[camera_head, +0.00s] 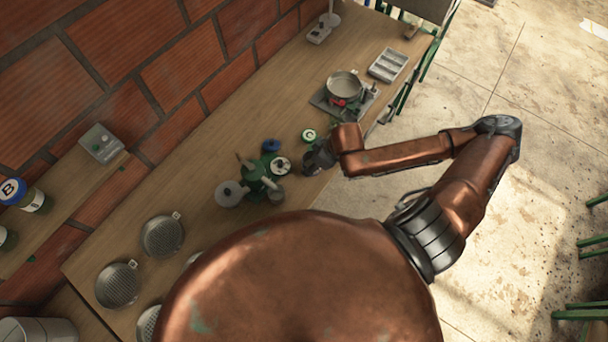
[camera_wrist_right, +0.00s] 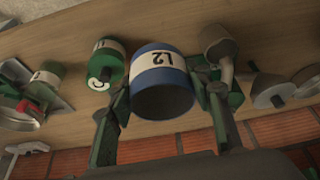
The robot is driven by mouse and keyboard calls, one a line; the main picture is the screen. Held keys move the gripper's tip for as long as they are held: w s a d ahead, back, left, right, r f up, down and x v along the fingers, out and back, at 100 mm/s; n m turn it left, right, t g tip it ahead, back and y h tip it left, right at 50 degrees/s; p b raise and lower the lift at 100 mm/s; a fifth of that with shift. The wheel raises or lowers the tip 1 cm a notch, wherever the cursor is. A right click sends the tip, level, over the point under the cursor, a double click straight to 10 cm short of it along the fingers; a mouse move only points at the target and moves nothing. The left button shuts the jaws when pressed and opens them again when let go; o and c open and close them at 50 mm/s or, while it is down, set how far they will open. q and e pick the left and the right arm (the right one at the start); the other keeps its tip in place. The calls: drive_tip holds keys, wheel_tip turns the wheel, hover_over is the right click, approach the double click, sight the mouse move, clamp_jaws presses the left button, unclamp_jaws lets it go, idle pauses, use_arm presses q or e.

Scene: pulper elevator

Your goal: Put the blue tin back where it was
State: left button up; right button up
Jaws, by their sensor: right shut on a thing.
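The blue tin (camera_wrist_right: 166,86) has a white band with dark marking and its dark round end faces the right wrist camera. My right gripper (camera_wrist_right: 165,100) has one finger on each side of it and is shut on it. In the head view my right gripper (camera_head: 308,160) is over the table, beside a green machine. A small blue top (camera_head: 271,145) there looks like the same tin, mostly hidden. Whether the tin touches the table is unclear. My left gripper is not in view.
A green tin (camera_head: 308,135) stands close by. The green machine (camera_head: 258,178) with grey funnels is on the other side. A pan (camera_head: 343,85) on a burner stands farther along the table. Tins, one marked B (camera_head: 34,200), stand on the wall shelf.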

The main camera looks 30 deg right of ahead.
drive_tip(key=s+d+n+y+p, duration=0.1)
drive_tip(key=s+n+p, duration=0.15)
drive_tip(key=s, duration=0.65)
drive_tip(key=shift+n, duration=0.25)
drive_tip(key=w+f, duration=0.1)
drive_tip(key=w, duration=0.1)
drive_tip(key=w+a+f, duration=0.1)
drive_tip(key=w+f, duration=0.1)
drive_tip(key=w, duration=0.1)
drive_tip(key=w+f, duration=0.1)
drive_tip(key=w, duration=0.2)
drive_tip(key=shift+a+f+b, duration=0.25)
drive_tip(key=shift+a+b, duration=0.1)
drive_tip(key=shift+b, duration=0.05)
drive_tip(key=w+f, duration=0.2)
drive_tip(key=f, duration=0.1)
drive_tip(key=w+a+f, duration=0.1)
drive_tip(key=w+f, duration=0.1)
drive_tip(key=shift+w+f, duration=0.55)
drive_tip(key=shift+f, duration=0.05)
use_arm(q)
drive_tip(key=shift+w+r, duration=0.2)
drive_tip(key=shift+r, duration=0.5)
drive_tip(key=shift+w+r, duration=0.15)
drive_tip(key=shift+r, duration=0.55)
use_arm(e)
drive_tip(key=shift+f, duration=1.65)
